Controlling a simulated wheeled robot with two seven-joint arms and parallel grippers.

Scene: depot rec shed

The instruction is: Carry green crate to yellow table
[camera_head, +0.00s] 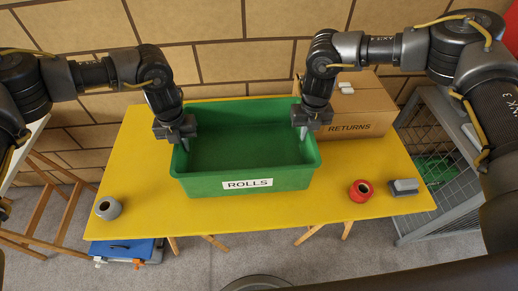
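The green crate (245,183), with a white ROLLS label on its front, is upright over the middle of the yellow table (140,200) and appears to rest on it. Its visible inside looks empty. My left gripper (184,141) is at the rim of its left wall, with a finger inside against the wall. My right gripper (303,131) is at the rim of its right wall in the same way. Both look shut on the walls; their outer fingers are mostly hidden.
A cardboard RETURNS box (358,112) stands at the table's back right. A grey roll (108,208) is at the front left. A red roll (360,191) and a grey block (404,187) are at the front right. A wire cage (440,180) stands beside the table; a brick wall is behind.

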